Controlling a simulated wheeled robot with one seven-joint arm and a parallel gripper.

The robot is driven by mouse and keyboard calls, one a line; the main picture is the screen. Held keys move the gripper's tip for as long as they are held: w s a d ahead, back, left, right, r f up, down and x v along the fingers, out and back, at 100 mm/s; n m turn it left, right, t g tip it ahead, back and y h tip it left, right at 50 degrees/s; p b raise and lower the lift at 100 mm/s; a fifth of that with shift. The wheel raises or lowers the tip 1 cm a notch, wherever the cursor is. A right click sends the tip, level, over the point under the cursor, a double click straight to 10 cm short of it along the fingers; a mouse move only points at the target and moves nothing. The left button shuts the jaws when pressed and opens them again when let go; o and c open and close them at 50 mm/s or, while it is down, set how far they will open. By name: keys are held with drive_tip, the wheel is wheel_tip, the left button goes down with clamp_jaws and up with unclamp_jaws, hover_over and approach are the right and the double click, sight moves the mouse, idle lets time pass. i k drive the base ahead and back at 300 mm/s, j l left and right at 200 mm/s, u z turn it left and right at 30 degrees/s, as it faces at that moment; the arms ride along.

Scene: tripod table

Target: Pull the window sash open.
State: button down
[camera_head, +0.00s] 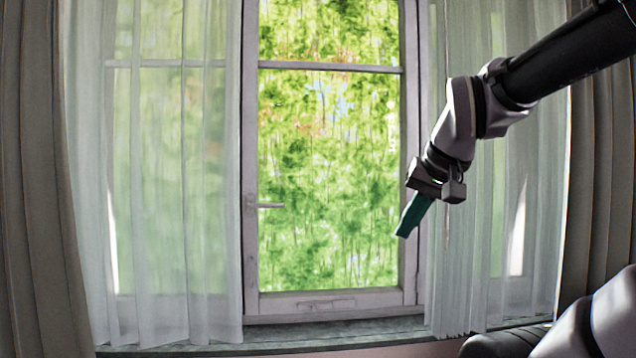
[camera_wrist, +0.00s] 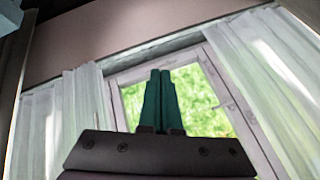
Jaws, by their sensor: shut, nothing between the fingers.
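The window sash (camera_head: 330,300) is a pale wooden frame around a large pane, with green foliage behind it. It appears closed in its frame. A small handle (camera_head: 265,205) sits on the left stile of the sash, pointing right. My gripper (camera_head: 404,235) is in front of the right side of the sash, with its teal fingers pointing down and left, well apart from the handle. In the wrist view my gripper's fingers (camera_wrist: 161,85) are together and empty. The sash (camera_wrist: 200,85) shows tilted behind them, with the handle (camera_wrist: 222,105) to their right.
Sheer white curtains hang left (camera_head: 160,200) and right (camera_head: 490,200) of the sash. Heavier grey-brown curtains (camera_head: 35,200) hang at the outer edges. A window sill (camera_head: 330,337) runs below. The space in front of the pane is clear left of my gripper.

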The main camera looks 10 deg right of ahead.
sight(256, 302)
drive_tip(key=i+u, duration=0.2)
drive_tip(key=u, duration=0.15)
drive_tip(key=i+u, duration=0.2)
drive_tip(key=u, duration=0.15)
drive_tip(key=i+l+u, duration=0.1)
drive_tip(key=u, duration=0.25)
drive_tip(key=i+l, duration=0.05)
drive_tip(key=i, duration=0.05)
